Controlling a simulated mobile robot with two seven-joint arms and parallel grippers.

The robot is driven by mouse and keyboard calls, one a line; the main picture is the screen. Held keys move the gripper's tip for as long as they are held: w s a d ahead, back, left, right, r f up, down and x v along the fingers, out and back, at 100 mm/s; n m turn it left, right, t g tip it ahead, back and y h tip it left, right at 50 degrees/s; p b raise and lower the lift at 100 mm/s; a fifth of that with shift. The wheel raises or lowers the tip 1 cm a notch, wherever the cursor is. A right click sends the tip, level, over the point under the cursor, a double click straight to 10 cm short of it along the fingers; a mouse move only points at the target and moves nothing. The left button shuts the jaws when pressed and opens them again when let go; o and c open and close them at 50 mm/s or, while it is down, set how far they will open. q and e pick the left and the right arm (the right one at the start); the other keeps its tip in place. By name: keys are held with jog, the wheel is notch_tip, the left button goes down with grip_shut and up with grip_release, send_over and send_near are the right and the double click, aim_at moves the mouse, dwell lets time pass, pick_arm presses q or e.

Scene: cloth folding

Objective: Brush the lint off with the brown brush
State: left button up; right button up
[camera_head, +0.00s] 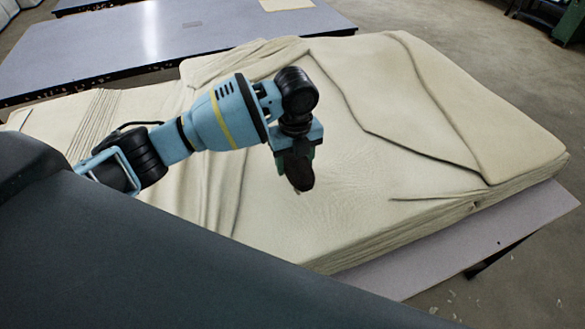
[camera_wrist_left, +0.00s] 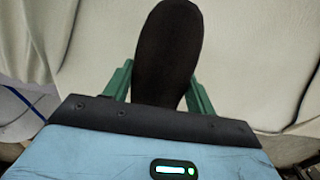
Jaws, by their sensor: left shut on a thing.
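The brush (camera_head: 299,173) is dark brown, with an oval body, and hangs below my left gripper (camera_head: 297,160) in the head view. In the left wrist view the brush (camera_wrist_left: 168,55) sits between the two green fingers of my left gripper (camera_wrist_left: 160,90), which is shut on it. The cream cloth (camera_head: 370,185) lies folded in thick layers, with creases on its left part. The brush is over the middle of the cloth; I cannot tell whether it touches. No lint can be made out on the cloth. My right gripper is not in view.
The cloth lies on a grey-lilac table (camera_head: 520,212), whose bare edge shows at the lower right. A second grey-lilac table (camera_head: 190,38) stands behind, with a cream piece (camera_head: 287,4) on it. Green equipment (camera_head: 566,22) stands at the far right. Small pale scraps lie on the floor.

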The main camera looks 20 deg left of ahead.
pick_arm(q)
jog(key=shift+r, duration=1.4)
jog(key=shift+s, duration=0.1)
